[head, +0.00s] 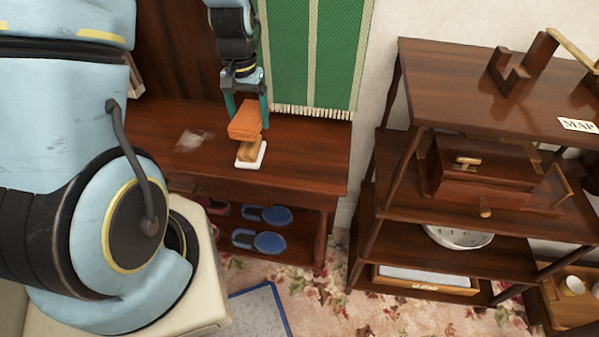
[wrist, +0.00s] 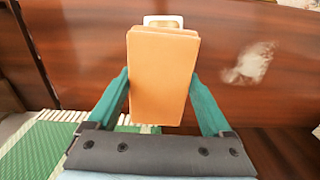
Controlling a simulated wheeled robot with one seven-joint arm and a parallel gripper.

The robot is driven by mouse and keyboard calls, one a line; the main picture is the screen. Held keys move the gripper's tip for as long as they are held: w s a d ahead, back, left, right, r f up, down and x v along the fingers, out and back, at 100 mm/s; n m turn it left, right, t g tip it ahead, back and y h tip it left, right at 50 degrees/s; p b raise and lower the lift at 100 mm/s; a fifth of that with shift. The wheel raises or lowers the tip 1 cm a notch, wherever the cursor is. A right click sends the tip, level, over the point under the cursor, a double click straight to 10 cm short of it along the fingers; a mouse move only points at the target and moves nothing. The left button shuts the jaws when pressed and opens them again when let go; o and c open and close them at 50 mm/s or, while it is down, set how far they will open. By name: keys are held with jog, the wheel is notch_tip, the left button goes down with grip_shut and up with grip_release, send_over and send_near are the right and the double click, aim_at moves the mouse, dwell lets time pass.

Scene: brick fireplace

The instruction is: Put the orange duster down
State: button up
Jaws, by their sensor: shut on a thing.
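The orange duster (head: 246,120) is a small orange block held in my gripper (head: 247,108) above the dark wooden table (head: 310,145). In the wrist view the duster (wrist: 162,75) sits between the two teal fingers of my gripper (wrist: 160,95), which touch its sides. Below it in the head view is a wooden-handled thing with a white base (head: 251,158), standing on the table. In the wrist view only the pale end of that thing (wrist: 164,21) shows past the duster. I cannot tell whether the duster touches it.
A whitish dusty smudge (head: 193,140) marks the tabletop left of the duster. The tabletop to the right is clear. A green fringed cloth (head: 312,60) hangs behind. Blue slippers (head: 268,215) lie on the shelf below. A dark shelf unit (head: 450,95) stands at the right.

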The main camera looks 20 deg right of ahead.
aim_at(300, 164)
jog(key=s+d+r+m+b, duration=0.1)
jog(key=s+d+m+b, duration=0.25)
jog(key=s+d, duration=0.5)
jog(key=shift+m, duration=0.25)
jog(key=f, duration=0.3)
jog(key=f+p, duration=0.1)
jog(key=f, duration=0.2)
jog(key=d+f, duration=0.1)
jog(key=f, duration=0.2)
jog(key=shift+f, duration=0.3)
jog(key=shift+f, duration=0.1)
jog(key=shift+f, duration=0.15)
jog(key=o, duration=1.2)
